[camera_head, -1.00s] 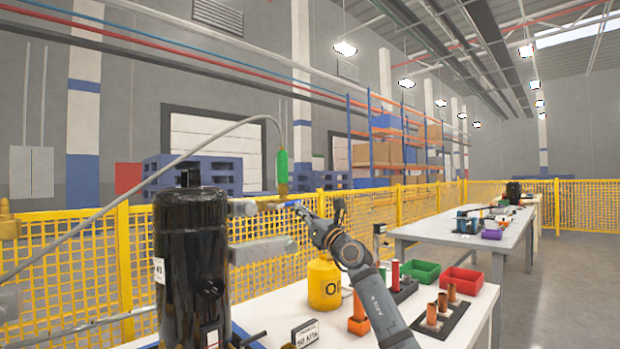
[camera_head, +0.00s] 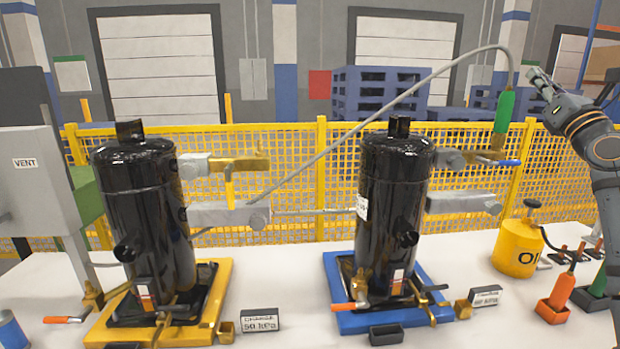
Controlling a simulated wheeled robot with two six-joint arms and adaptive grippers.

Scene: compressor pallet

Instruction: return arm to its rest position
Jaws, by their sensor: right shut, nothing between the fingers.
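My right arm comes in from the right edge, raised above the white bench. Its gripper (camera_head: 541,80) is shut and empty, pointing up and left. It is to the right of the green-handled hose end (camera_head: 505,110) and looks apart from it, though depth is hard to judge. My left gripper does not show.
A black compressor (camera_head: 393,205) stands on a blue pallet (camera_head: 350,322), another (camera_head: 145,215) on a yellow pallet (camera_head: 103,330). A yellow oil can (camera_head: 515,250) stands at right. A yellow fence (camera_head: 320,170) runs behind.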

